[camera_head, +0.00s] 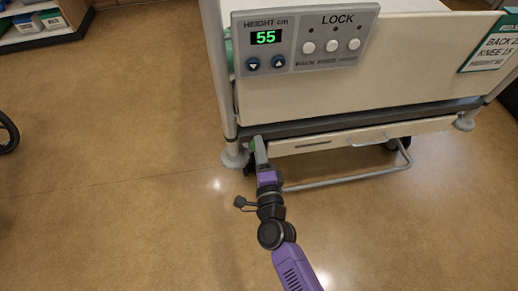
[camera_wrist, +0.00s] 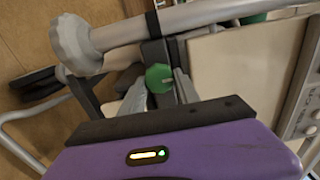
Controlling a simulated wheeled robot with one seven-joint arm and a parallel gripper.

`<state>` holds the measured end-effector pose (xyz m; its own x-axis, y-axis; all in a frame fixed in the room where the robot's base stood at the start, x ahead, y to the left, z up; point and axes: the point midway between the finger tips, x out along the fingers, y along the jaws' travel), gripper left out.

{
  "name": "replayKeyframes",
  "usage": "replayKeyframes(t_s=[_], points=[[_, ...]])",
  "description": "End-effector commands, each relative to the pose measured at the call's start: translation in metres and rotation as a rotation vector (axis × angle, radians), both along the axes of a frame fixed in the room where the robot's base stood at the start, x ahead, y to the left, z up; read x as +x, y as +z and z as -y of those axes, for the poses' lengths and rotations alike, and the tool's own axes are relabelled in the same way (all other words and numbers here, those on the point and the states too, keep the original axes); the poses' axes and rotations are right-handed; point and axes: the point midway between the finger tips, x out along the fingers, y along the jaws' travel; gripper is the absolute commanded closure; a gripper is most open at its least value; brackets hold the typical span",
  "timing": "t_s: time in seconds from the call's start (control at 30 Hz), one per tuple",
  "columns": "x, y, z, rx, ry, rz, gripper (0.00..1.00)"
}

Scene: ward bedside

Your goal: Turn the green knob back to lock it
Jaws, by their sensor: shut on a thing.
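The green knob (camera_wrist: 158,77) shows in the wrist view, on a dark bracket below the bed's pale tube. It has a faceted face with a light mark on its right side. My gripper (camera_wrist: 160,92) has one pale finger on each side of the knob and is shut on it. In the head view my gripper (camera_head: 261,156) reaches the lower left corner of the bed end. Only a small bit of green (camera_head: 252,145) shows there, and the fingers hide the rest of the knob.
The bed's control panel (camera_head: 305,40) reads 55 and has several buttons. A drawer (camera_head: 330,141) and a bent bar (camera_head: 345,180) are right of my gripper. A bed foot (camera_head: 234,157) is close on the left. The floor (camera_head: 130,200) to the left is clear.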

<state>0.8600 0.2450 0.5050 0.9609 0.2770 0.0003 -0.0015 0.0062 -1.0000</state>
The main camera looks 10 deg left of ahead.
Motion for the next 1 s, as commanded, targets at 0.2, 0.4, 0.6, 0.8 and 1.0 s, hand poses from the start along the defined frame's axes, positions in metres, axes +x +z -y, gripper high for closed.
replayKeyframes(t_s=[0.2,0.4,0.6,0.8,1.0], points=[[0.0,0.0,0.001,0.01,-0.002,-0.004,1.0],[0.0,-0.001,0.001,0.01,-0.002,-0.004,1.0],[0.0,-0.001,0.001,0.009,-0.002,-0.004,0.42],[0.0,0.0,0.001,0.009,-0.001,-0.002,0.42],[-0.012,-0.001,0.004,0.009,-0.001,-0.005,0.42]])
